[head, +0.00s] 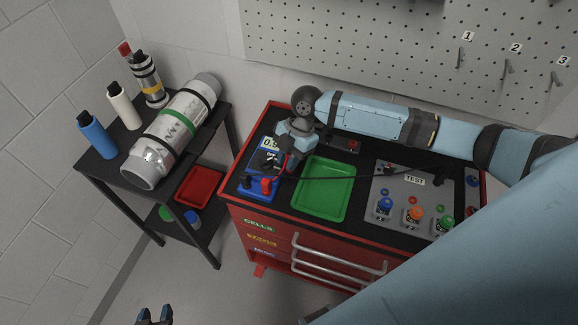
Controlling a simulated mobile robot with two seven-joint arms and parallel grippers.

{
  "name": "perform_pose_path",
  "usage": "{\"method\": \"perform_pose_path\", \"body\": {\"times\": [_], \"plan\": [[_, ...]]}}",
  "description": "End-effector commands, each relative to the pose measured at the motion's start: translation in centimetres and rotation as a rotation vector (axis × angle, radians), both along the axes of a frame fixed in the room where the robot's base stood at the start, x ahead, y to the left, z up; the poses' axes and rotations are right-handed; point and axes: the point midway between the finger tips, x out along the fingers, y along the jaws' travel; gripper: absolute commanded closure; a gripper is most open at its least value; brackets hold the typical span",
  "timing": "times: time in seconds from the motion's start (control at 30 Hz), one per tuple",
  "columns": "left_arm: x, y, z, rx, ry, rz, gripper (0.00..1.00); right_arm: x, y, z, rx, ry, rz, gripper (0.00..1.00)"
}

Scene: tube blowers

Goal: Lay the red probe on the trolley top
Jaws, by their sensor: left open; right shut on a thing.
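The red trolley's black top (362,192) fills the middle of the head view. A blue meter (259,189) with a lit display lies at its left end. My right gripper (285,160) is over the meter's right side, pointing down, and is shut on what looks like the red probe (280,176). The gripper and wrist hide most of the probe; whether its tip touches the meter I cannot tell. My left gripper (155,317) is open and empty at the bottom edge, away from the trolley.
A green tray (323,189) is right of the meter. A black lead crosses above it to the grey test panel (408,183) with coloured knobs. A dark shelf cart (115,165) with bottles and a large cylinder (172,135) stands left. A pegboard (400,50) is behind.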

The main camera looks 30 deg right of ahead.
Motion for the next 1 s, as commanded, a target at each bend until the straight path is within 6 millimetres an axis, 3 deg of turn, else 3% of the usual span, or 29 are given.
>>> {"method": "perform_pose_path", "body": {"times": [0.33, 0.73, 0.77, 0.83, 1.0], "plan": [[0.0, 0.1, 0.5, 0.001, -0.001, 0.002, 0.57, 0.0, 0.0, -4.1, -0.001, 0.002, -0.001, 1.00], [0.0, 0.0, 0.2, 0.000, -0.001, 0.002, 0.57, 0.0, 0.0, -4.8, 0.000, 0.001, -0.001, 1.00], [0.0, 0.0, 0.2, 0.000, 0.000, 0.002, 0.57, 0.0, 0.0, -4.7, 0.000, 0.001, -0.001, 0.72], [0.0, 0.0, 0.2, 0.000, 0.000, 0.002, 0.57, 0.0, 0.0, -4.7, 0.000, 0.001, -0.001, 0.56], [0.0, 0.0, 0.2, 0.000, 0.001, 0.001, 0.57, 0.0, 0.0, -4.6, 0.000, 0.001, -0.001, 0.54]]}}
